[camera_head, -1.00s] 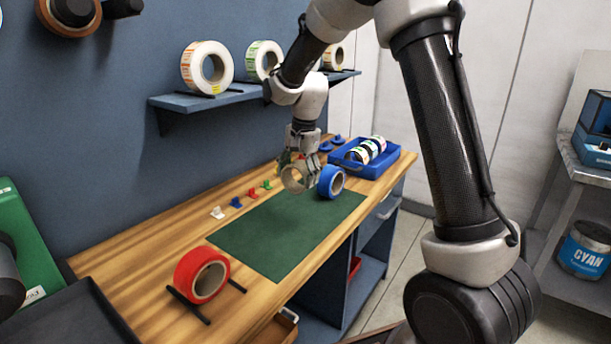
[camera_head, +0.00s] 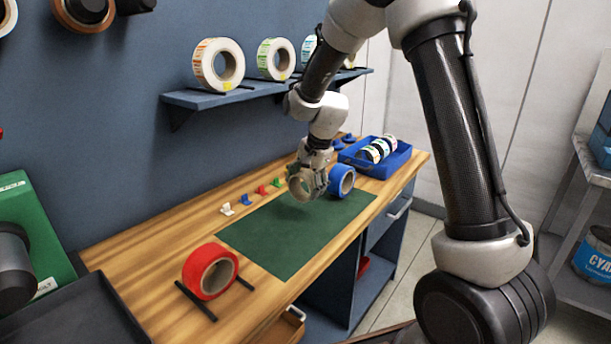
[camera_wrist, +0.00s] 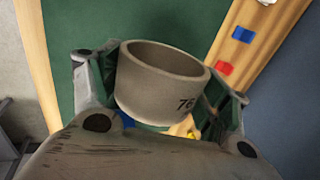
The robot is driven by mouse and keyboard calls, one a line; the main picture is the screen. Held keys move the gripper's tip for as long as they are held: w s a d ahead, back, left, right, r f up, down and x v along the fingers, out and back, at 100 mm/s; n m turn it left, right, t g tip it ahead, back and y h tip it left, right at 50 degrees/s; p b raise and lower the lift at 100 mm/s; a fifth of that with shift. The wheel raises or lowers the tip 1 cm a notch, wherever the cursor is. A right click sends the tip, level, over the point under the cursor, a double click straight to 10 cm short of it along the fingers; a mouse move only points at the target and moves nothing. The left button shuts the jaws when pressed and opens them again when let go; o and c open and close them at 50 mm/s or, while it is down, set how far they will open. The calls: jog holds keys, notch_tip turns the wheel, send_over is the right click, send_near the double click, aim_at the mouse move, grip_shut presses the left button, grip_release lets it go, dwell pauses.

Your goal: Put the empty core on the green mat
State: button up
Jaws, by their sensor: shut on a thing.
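The empty core (camera_wrist: 160,85) is a plain brown-grey cardboard ring marked "76". It sits between the two fingers of my gripper (camera_wrist: 165,95) in the wrist view, and the gripper is shut on it. In the head view the core (camera_head: 300,187) hangs from my gripper (camera_head: 309,181) at the far part of the green mat (camera_head: 285,240). The mat lies flat on the wooden bench and also fills much of the wrist view's background (camera_wrist: 85,20). The core appears above the mat; the exact gap is hard to tell.
A blue roll (camera_head: 342,180) stands just right of the core, very close in the picture. A red roll (camera_head: 210,271) stands on black rails at the near left. A blue tray (camera_head: 385,157) with several rolls is at the back. Small coloured pieces (camera_head: 247,199) line the mat's left side.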

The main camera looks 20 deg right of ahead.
aim_at(306, 197)
jog(key=shift+f, duration=2.65)
jog(key=o, duration=1.1)
